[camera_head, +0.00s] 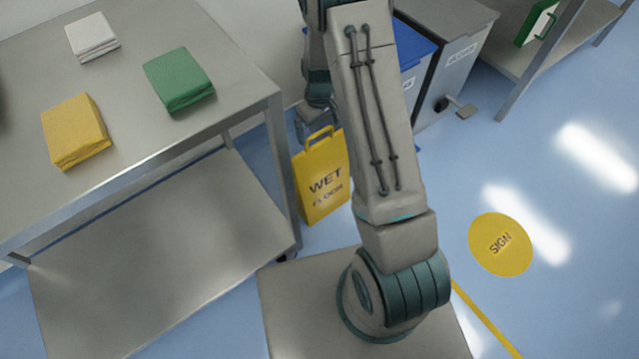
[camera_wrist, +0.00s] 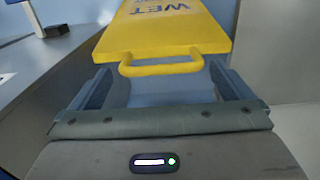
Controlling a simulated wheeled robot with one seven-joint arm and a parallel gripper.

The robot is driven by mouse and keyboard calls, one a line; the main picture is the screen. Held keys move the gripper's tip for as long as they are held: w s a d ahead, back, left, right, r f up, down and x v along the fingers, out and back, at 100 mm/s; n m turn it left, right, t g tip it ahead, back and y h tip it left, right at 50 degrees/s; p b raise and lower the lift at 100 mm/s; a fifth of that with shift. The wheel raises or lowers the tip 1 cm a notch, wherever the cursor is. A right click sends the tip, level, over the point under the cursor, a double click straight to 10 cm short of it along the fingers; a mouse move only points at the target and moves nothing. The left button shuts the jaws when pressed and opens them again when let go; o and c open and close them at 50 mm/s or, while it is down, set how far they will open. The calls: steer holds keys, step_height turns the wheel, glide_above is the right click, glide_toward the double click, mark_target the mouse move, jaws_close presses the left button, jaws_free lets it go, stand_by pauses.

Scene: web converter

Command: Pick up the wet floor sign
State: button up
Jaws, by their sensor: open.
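The yellow wet floor sign (camera_head: 322,178) stands on the blue floor beside the right end of the steel table, partly hidden by my arm. It has a handle loop on top. In the wrist view the sign (camera_wrist: 165,32) is ahead, with its handle (camera_wrist: 161,66) between my open fingers and apart from both. My gripper (camera_wrist: 162,88) is open and empty.
The steel table (camera_head: 225,65) holds folded white, yellow and green cloths. Bins (camera_head: 440,60) stand behind my arm. A yellow round floor mark (camera_head: 500,244) reads SIGN, with clear floor around it at right.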

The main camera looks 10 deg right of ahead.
mark_target(319, 134)
step_height(319, 134, down, 4)
steer(key=shift+r+b, duration=0.1)
steer(key=shift+b, duration=0.7)
steer(key=c, duration=1.5)
steer(key=shift+r, duration=0.1)
steer(key=shift+c, duration=0.2)
